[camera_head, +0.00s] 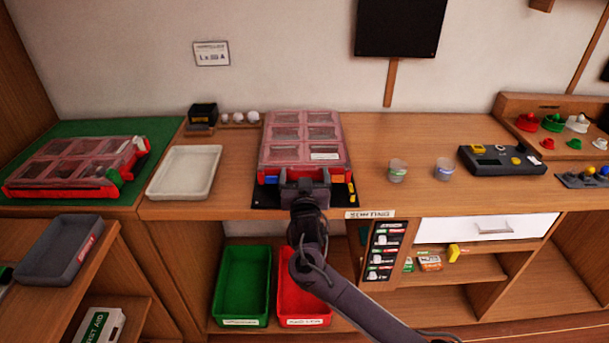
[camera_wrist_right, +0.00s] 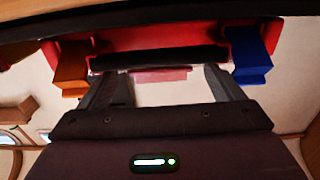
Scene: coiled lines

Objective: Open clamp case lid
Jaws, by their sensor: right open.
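A case with a red base and a clear, pinkish compartment lid (camera_head: 303,137) stands on the middle of the counter, its lid down. Its front carries an orange latch (camera_head: 271,179) and a blue latch (camera_head: 337,178). In the right wrist view the orange latch (camera_wrist_right: 71,70) is at the left and the blue latch (camera_wrist_right: 249,65) at the right, with a dark bar (camera_wrist_right: 158,59) between them. My right gripper (camera_head: 304,178) is at the middle of the case front. Its fingers (camera_wrist_right: 165,85) are apart and just at the bar; contact is unclear. My left gripper is not in view.
A similar case (camera_head: 75,165) lies on a green mat at the left. A white tray (camera_head: 185,172) is left of the middle case, and two small cups (camera_head: 397,171) are right of it. Green (camera_head: 242,286) and red (camera_head: 303,302) bins sit below the counter.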

